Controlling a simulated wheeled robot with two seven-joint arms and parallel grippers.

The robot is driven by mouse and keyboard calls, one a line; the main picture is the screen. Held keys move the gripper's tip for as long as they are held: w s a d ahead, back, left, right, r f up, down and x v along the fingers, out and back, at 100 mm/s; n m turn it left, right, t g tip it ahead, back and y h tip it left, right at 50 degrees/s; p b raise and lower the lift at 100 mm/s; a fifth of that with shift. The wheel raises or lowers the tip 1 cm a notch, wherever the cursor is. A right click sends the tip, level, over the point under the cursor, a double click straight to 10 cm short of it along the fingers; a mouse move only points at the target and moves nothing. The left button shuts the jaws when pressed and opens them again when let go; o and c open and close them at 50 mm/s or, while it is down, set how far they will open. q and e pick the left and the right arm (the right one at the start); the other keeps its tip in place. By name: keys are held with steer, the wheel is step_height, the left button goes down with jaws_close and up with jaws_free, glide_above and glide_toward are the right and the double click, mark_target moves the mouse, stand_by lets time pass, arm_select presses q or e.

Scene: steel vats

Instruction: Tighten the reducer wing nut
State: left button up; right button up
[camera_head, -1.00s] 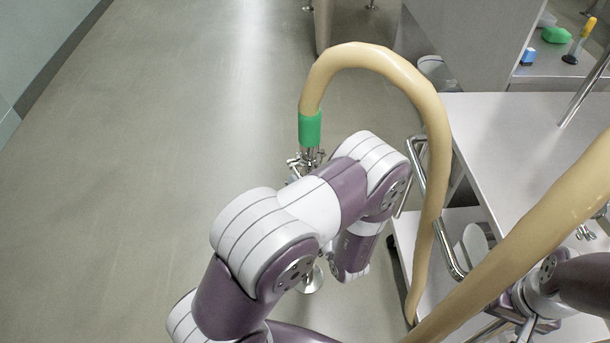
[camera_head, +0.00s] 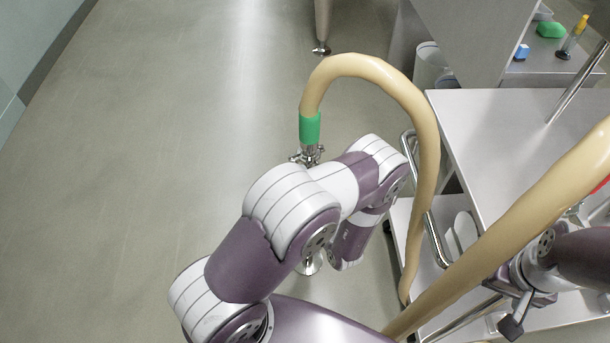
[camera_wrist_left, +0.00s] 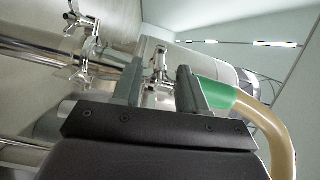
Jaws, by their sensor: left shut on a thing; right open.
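A shiny metal fitting with clamps (camera_head: 308,155) sits at the end of the tan hose (camera_head: 365,65), just below its green sleeve (camera_head: 310,128). In the left wrist view, my left gripper (camera_wrist_left: 160,88) is shut on the metal fitting (camera_wrist_left: 160,68), beside the green sleeve (camera_wrist_left: 215,95). Wing-shaped clamp parts (camera_wrist_left: 78,75) show left of its fingers; I cannot tell which one is the reducer wing nut. In the head view my own arm hides the left gripper. My right gripper (camera_head: 515,315) is open at the lower right, partly behind the hose; its fingertips are hard to make out.
A steel cart (camera_head: 520,130) with a tubular handle stands at right, its lower shelf under the hose. A green item (camera_head: 550,30), a blue item (camera_head: 522,52) and a yellow-handled tool (camera_head: 572,38) lie on a far surface. The floor at left is clear.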

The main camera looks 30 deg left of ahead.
arm_select(q)
steer(key=m+p, duration=0.3)
steer(key=m, duration=1.8)
steer(key=shift+p, duration=0.35)
steer(key=shift+m, duration=0.3)
steer(key=o, duration=1.1)
steer(key=shift+c, duration=0.2)
steer(key=v, duration=1.2)
steer(key=shift+s+d+b, duration=0.25)
steer(key=shift+s+b, duration=0.05)
steer(key=shift+b, duration=0.1)
